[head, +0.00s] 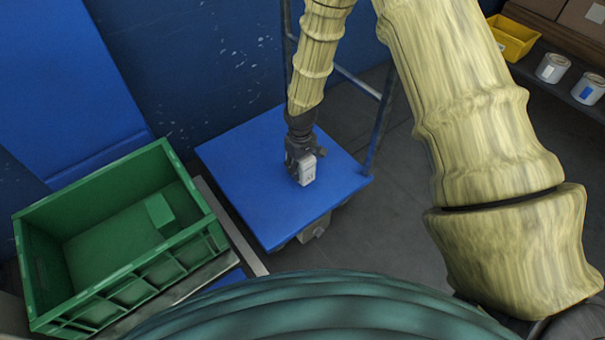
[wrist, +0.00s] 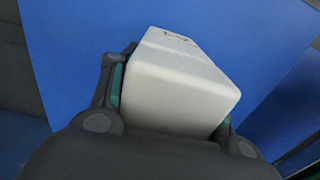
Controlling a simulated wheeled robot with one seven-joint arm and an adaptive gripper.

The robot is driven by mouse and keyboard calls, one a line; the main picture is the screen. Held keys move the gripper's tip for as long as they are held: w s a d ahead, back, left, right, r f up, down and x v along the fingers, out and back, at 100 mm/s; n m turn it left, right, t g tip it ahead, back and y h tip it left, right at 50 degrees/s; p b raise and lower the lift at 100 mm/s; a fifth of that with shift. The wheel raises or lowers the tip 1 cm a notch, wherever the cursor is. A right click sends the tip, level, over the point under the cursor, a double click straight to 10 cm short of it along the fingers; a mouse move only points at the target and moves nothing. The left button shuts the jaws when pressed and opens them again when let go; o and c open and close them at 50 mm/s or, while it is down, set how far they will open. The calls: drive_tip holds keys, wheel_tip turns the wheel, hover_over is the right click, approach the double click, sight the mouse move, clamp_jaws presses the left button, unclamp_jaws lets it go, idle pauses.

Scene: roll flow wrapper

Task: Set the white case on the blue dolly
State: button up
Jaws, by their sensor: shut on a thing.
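The white case (head: 308,172) is a small pale box, held by my gripper (head: 303,158) over the middle of the blue dolly (head: 240,180). The case also shows large in the wrist view (wrist: 178,85), between the two dark fingers of my gripper (wrist: 165,115), which are shut on its sides. Behind it in that view is the flat blue top of the dolly (wrist: 75,50). I cannot tell whether the underside of the case touches the dolly top or is slightly above it. No other load shows on the dolly.
A green crate (head: 187,245) stands to the left of the dolly, with a green block (head: 160,212) inside. A blue metal frame post (head: 380,115) rises by the dolly's right corner. White cans (head: 552,68) and a yellow bin (head: 513,38) sit on a shelf at upper right.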

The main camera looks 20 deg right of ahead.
sight(301, 164)
drive_tip(key=shift+w+d+f, duration=0.1)
drive_tip(key=shift+w+d, duration=0.2)
drive_tip(key=shift+w, duration=0.05)
drive_tip(key=shift+f+b, duration=1.3)
drive_tip(key=shift+f, duration=0.5)
drive_tip(key=shift+r, duration=0.1)
drive_tip(key=o, duration=1.1)
drive_tip(key=shift+o, duration=0.2)
wheel_tip(301, 164, up, 12)
drive_tip(key=p, duration=0.6)
